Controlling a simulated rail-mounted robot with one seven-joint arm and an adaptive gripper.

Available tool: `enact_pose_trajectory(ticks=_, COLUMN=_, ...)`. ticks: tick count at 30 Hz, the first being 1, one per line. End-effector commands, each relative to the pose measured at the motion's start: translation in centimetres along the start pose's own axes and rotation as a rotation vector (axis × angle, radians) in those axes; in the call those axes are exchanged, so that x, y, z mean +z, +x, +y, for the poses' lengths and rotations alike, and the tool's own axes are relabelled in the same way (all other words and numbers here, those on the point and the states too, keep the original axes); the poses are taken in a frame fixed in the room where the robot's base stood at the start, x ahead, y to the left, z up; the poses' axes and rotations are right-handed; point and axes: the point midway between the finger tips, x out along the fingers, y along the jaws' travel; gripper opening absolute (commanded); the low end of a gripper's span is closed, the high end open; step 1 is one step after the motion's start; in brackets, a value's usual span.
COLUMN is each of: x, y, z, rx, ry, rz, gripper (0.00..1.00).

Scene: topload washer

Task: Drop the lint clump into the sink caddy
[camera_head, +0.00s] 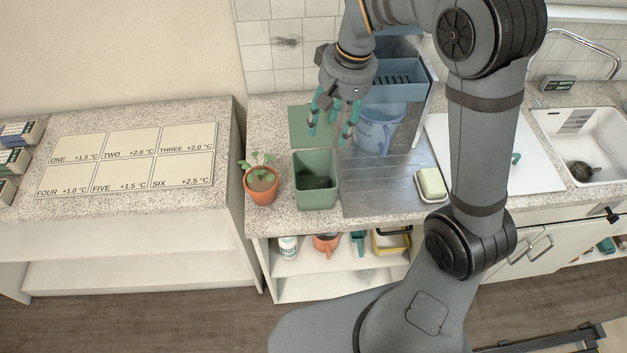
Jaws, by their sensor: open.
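A green open-topped bin (317,198), which looks like the sink caddy, stands upright at the counter's front edge. A dark patch shows inside it; I cannot tell whether this is the lint clump or shadow. A dark, rounded greenish-brown thing (582,171) lies in the white sink at the right; I cannot tell whether it is the lint clump. My gripper (331,126) points down with its teal fingers spread and nothing visible between them. In the picture it is above and behind the bin, over the green mat (301,124) and beside the blue jug.
A potted plant (262,186) stands close left of the bin. A blue jug (373,133) stands under a blue-grey dispenser (393,78) on a metal tray (380,188). A soap dish (431,183) and white board (473,147) lie right, partly behind my arm. The sink (560,125) is far right.

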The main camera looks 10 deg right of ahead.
Motion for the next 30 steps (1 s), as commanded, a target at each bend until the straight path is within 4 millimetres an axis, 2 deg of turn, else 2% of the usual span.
enact_pose_trajectory(ticks=1, x=-0.2, y=-1.1, z=-0.1, rx=-0.002, ry=0.0, rz=0.006, gripper=0.5)
enact_pose_trajectory(ticks=4, x=-0.1, y=-2.8, z=-0.1, rx=-0.001, ry=0.0, rz=0.004, gripper=0.5)
enact_pose_trajectory(ticks=10, x=0.0, y=-4.6, z=0.0, rx=0.0, ry=0.0, rz=0.001, gripper=0.5)
enact_pose_trajectory(ticks=25, x=0.0, y=-4.8, z=0.0, rx=0.0, ry=0.0, rz=-0.001, gripper=0.5)
enact_pose_trajectory(ticks=30, x=0.1, y=-3.9, z=0.0, rx=0.0, ry=-0.001, rz=-0.004, gripper=0.5)
